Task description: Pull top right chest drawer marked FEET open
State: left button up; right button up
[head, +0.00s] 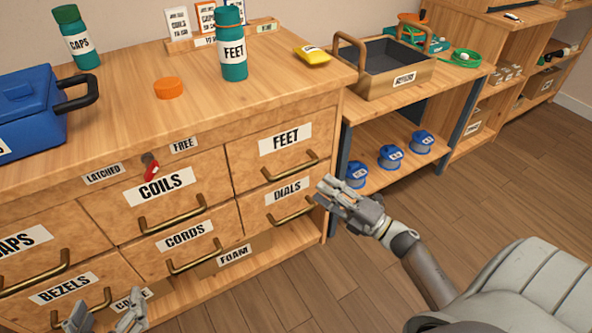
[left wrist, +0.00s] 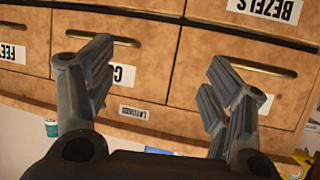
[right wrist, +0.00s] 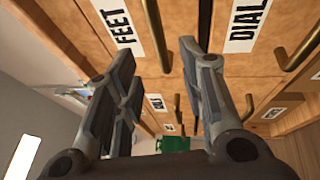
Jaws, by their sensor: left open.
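The FEET drawer (head: 243,158) is the top right drawer of the wooden chest, with a white label (head: 285,138) and a brass bar handle (head: 291,167). Its front looks flush with the chest. My right gripper (head: 330,192) is open, in front of the chest's right edge, below and right of that handle. In the right wrist view the FEET handle (right wrist: 156,35) shows between the spread fingers (right wrist: 158,60), not gripped; contact cannot be told. My left gripper (head: 104,314) is open and empty, low in front of the left drawers. It also shows in the left wrist view (left wrist: 162,62).
A red lever (head: 151,170) sits between the LATCHED (head: 103,174) and FREE (head: 184,145) labels. The DIALS drawer handle (head: 290,213) lies just below FEET. Bottles, an orange cap (head: 168,88) and a blue case (head: 30,112) stand on top. The floor (head: 350,290) in front is clear.

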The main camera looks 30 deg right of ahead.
aim_at(296, 167)
pick_arm(q)
jog(key=shift+w+d+r+t+h+b, duration=0.25)
jog(key=shift+r+t, duration=0.2)
jog(key=shift+r, duration=0.3)
jog(key=shift+w+d+r+t+b, duration=0.15)
jog(key=shift+w+r+t, duration=0.2)
jog(key=shift+r+t, duration=0.25)
jog(key=shift+w+d+r+t+h+b, duration=0.1)
jog(key=shift+w+d+r+t+h, duration=0.2)
jog(key=shift+r, duration=0.55)
pick_arm(e)
jog(key=shift+x, duration=5.05)
pick_arm(q)
jog(key=shift+a, duration=0.1)
pick_arm(e)
grip_shut()
